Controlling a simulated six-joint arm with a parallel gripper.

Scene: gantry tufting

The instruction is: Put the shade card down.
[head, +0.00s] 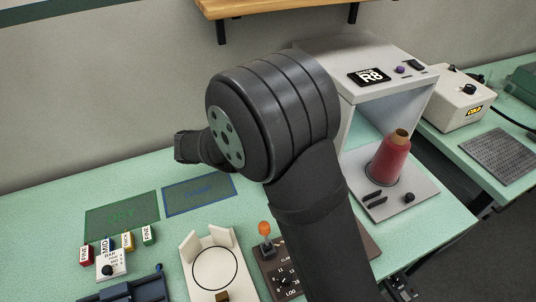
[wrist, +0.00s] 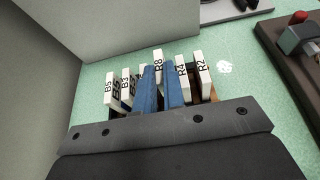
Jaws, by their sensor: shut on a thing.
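In the wrist view my gripper (wrist: 160,88) has its two blue fingers closed on a white shade card marked R8 (wrist: 158,60). The card stands upright in a row of white cards, with its top a little above its neighbours. B5 (wrist: 109,90) and B3 (wrist: 125,84) stand to its left, R4 (wrist: 181,72) and R2 (wrist: 201,70) to its right. Another card is mostly hidden behind the left finger. A brown rack (wrist: 212,94) shows at the cards' feet; whether R8 touches it is hidden. In the head view my arm hides the gripper and cards.
In the head view a grey booth (head: 360,62) with an R8 display holds a red thread cone (head: 391,160). Green (head: 122,215) and blue (head: 199,195) marked areas lie bare at left. A white round-marked fixture (head: 214,265) and a lever box (head: 266,250) stand in front.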

